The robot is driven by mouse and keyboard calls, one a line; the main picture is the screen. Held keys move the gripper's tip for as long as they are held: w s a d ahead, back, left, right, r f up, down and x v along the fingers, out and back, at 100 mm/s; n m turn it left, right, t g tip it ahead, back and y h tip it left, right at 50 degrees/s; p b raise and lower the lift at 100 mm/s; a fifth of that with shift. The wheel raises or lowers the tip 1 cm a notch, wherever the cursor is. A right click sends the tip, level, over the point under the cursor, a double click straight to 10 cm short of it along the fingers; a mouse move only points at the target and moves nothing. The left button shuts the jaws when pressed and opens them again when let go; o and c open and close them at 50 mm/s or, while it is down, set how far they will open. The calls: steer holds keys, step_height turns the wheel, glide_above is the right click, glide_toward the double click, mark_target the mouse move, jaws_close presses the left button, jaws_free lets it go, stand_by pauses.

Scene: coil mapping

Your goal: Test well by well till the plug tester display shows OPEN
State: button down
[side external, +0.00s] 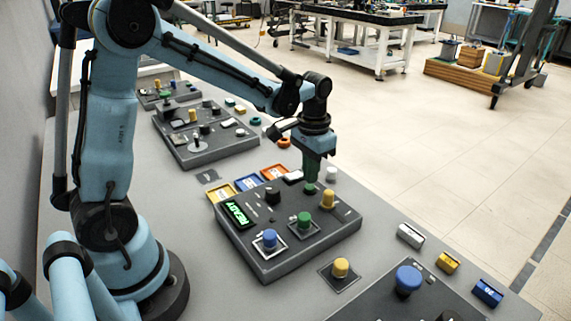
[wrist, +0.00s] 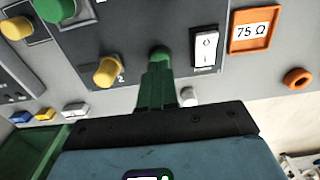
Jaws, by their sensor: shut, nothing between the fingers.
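The dark grey plug tester box (side external: 262,262) stands on the table, and its green display (side external: 238,214) reads READY. On its top are a blue plug (side external: 269,238), a green plug (side external: 304,219) and a yellow plug (side external: 327,198), plus a black knob (side external: 272,195). The yellow plug (wrist: 105,72) and green plug (wrist: 55,8) also show in the wrist view. My gripper (side external: 310,186) points down at the box's far edge, shut and empty. Its green fingers (wrist: 158,72) end at a rounded green spot beside a white rocker switch (wrist: 206,47); I cannot tell whether they touch it.
An orange 75 Ω card (wrist: 254,36) lies beside the box, with blue (side external: 249,182) and yellow (side external: 221,193) cards. A yellow plug (side external: 340,267) sits on a separate dark plate. Another panel with a blue knob (side external: 408,278) is in front. Small blocks line the right edge.

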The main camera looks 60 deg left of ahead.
steer(key=shift+f, duration=0.1)
steer(key=shift+f, duration=0.35)
steer(key=shift+f, duration=0.5)
stand_by(0.5)
steer(key=shift+r, duration=3.25)
